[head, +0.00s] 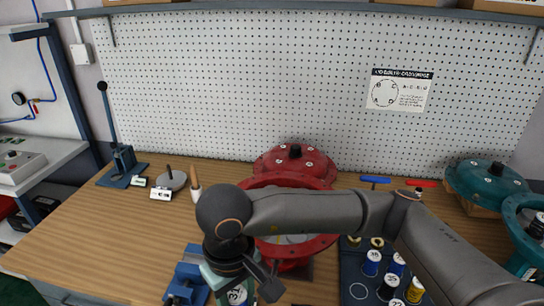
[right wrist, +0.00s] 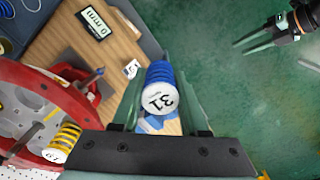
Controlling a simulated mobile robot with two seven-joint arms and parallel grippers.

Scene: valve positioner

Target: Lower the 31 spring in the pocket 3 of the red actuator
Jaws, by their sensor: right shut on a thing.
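My right gripper (right wrist: 160,100) is shut on the 31 spring (right wrist: 158,88), a blue coil with a white cap printed 31. In the head view the right gripper (head: 238,284) is low in the middle, left of the red actuator (head: 328,245), with the spring's white end (head: 238,295) just showing. The actuator's red casing (right wrist: 40,88) is at the left of the right wrist view, apart from the held spring. A yellow spring (right wrist: 62,140) stands inside it. My arm hides much of the actuator in the head view; I cannot identify pocket 3. My left gripper (right wrist: 252,43) is open and empty.
A red lid (head: 295,162) lies behind the actuator. A dark tray (head: 347,262) with several labelled springs is to the right. Teal actuator parts (head: 487,180) stand at far right. A blue fixture (head: 188,275) is left of my gripper.

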